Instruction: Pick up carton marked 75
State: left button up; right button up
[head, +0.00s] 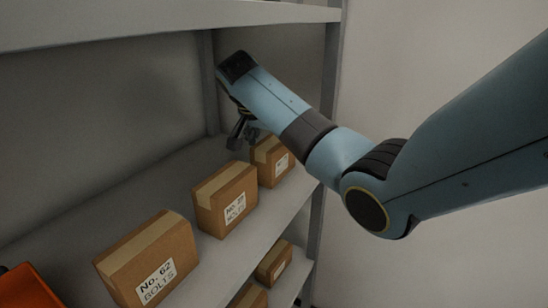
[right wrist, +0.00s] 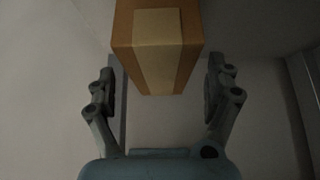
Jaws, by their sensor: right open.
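My right gripper (head: 243,133) is over the shelf, beside and a little above the farthest carton (head: 272,162) on it. That carton is brown with pale tape on top; its label is too small to read, and the gripper and arm hide part of its top. In the right wrist view a taped carton (right wrist: 157,50) sits at the top, between the lines of the two open fingers of the right gripper (right wrist: 163,92). The fingers are apart from it at their sides. No label reading 75 is legible. My left gripper is not in view.
On the same shelf (head: 165,185) stand a carton marked No. 62 BOLTS (head: 148,258) and a carton with a blurred number (head: 226,200). More cartons (head: 274,262) are on the shelf below. An orange object (head: 28,287) is at lower left. An upper shelf (head: 160,22) hangs above.

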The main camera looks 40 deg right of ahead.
jog(key=x, duration=0.2)
jog(key=shift+d+f, duration=0.1)
jog(key=shift+f, duration=0.1)
jog(key=c, duration=1.6)
jog(key=shift+w, duration=0.1)
jog(key=shift+c, duration=0.6)
jog(key=shift+r, duration=0.15)
